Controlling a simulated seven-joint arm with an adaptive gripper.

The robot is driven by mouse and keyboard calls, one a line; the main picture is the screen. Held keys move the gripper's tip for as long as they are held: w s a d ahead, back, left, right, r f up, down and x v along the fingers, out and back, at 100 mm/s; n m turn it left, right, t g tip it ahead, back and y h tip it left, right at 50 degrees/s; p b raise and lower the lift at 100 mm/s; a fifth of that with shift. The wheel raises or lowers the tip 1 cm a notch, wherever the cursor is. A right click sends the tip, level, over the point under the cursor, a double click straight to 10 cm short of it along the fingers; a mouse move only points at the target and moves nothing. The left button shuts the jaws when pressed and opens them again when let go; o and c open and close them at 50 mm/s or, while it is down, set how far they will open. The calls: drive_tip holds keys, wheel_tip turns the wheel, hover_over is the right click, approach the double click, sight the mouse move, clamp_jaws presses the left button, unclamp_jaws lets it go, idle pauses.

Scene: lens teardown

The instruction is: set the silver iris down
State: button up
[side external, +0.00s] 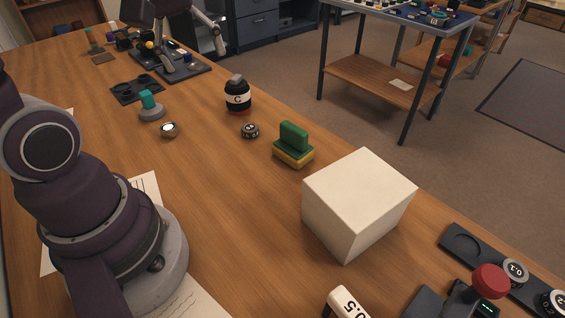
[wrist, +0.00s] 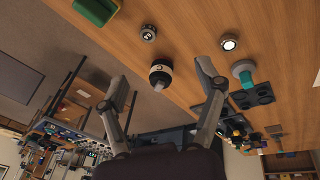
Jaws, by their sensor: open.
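A small silver ring with a bright centre (side external: 169,129), which looks like the silver iris, lies flat on the wooden table, in front of a teal-topped grey piece. It also shows in the wrist view (wrist: 228,42), right of centre near the top. My gripper (side external: 195,59) is at the far part of the table, above the dark tray area. In the wrist view my gripper (wrist: 163,88) has its two fingers wide apart, with nothing held between them. The ring is apart from both fingers.
A black bottle marked C (side external: 238,96), a small dark dial (side external: 250,130), a green-and-yellow block (side external: 293,145) and a large white box (side external: 358,200) line the table's right side. A teal-topped piece (side external: 150,106) and dark plate (side external: 137,90) stand left. The table middle is clear.

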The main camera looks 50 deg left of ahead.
drive_tip(key=s+d+m+t+h, duration=0.1)
drive_tip(key=s+d+m, duration=0.3)
drive_tip(key=d+m, duration=0.4)
drive_tip(key=m+t, duration=0.1)
drive_tip(key=m, duration=0.4)
drive_tip(key=shift+s+d+f+t, duration=0.25)
drive_tip(key=shift+s+d+t, duration=0.05)
drive_tip(key=shift+s, duration=0.05)
